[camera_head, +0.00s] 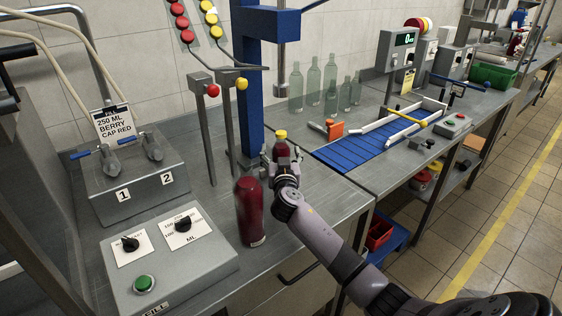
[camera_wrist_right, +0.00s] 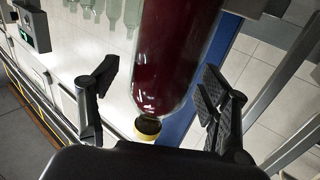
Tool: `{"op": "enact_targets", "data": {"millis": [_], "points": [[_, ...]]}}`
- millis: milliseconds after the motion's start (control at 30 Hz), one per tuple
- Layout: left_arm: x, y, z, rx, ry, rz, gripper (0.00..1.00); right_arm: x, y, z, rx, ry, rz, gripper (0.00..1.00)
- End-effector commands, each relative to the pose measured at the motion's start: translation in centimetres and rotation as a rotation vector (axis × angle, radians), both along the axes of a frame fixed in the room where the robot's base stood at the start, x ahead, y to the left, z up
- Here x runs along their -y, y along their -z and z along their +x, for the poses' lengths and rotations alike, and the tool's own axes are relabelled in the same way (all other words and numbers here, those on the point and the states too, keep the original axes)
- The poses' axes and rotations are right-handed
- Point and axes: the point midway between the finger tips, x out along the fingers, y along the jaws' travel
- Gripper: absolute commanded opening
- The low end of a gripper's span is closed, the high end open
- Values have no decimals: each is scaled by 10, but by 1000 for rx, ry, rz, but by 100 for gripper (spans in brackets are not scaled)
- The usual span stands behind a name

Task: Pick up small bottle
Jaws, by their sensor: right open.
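The small bottle (camera_head: 281,136) has a yellow cap and dark red contents, and it stands on the steel bench beside the blue post. My right gripper (camera_head: 284,162) is at it and hides its lower part. In the right wrist view the red bottle (camera_wrist_right: 176,45) appears upside down, with its yellow cap (camera_wrist_right: 147,128) low in the picture. It is between the two spread fingers of my right gripper (camera_wrist_right: 160,75), with gaps showing on both sides. My left gripper is not in view.
A larger-looking dark red bottle (camera_head: 250,212) stands left of my right gripper, near the bench's front edge. The control box (camera_head: 168,250) is further left. Several clear bottles (camera_head: 313,82) stand behind. A blue conveyor (camera_head: 352,152) lies to the right.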

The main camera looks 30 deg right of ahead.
Motion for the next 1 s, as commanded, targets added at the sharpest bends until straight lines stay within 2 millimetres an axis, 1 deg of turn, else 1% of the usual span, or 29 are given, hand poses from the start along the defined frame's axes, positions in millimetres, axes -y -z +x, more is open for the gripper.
{"op": "enact_targets", "data": {"millis": [233, 267, 1000], "points": [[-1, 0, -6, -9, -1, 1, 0, 1, 1, 2, -1, 0, 0, 71], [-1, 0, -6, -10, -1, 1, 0, 1, 1, 1, -1, 0, 0, 69], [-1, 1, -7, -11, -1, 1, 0, 1, 1, 1, 0, 0, 1, 20]]}}
